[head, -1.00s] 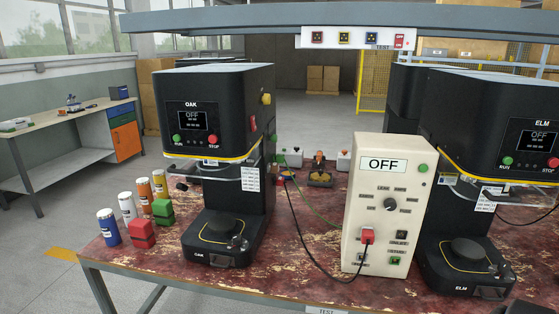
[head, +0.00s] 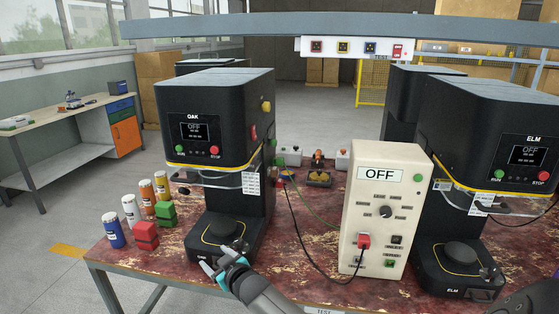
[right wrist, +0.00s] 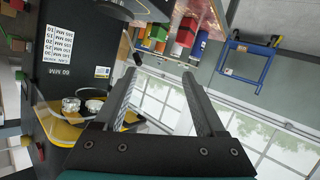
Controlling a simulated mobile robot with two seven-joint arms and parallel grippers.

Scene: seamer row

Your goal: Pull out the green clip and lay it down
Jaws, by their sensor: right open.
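A small green piece (head: 279,161) shows behind the OAK machine's right side, where cables end; I cannot tell whether it is the green clip. Another small green piece (head: 389,263) sits low on the front of the white control box (head: 372,215), next to a red plug (head: 364,241) with a black cable. My right gripper (head: 222,256) is in front of the OAK machine's base, apart from both green pieces. In the right wrist view its two fingers (right wrist: 158,75) are spread with nothing between them. My left gripper is out of view.
The OAK machine (head: 213,115) and ELM machine (head: 487,135) stand on the worn red table (head: 310,265). Red (head: 145,237) and green (head: 166,214) blocks and several cans stand left. A cable loops in front of the control box. An overhead beam (head: 220,27) crosses the scene.

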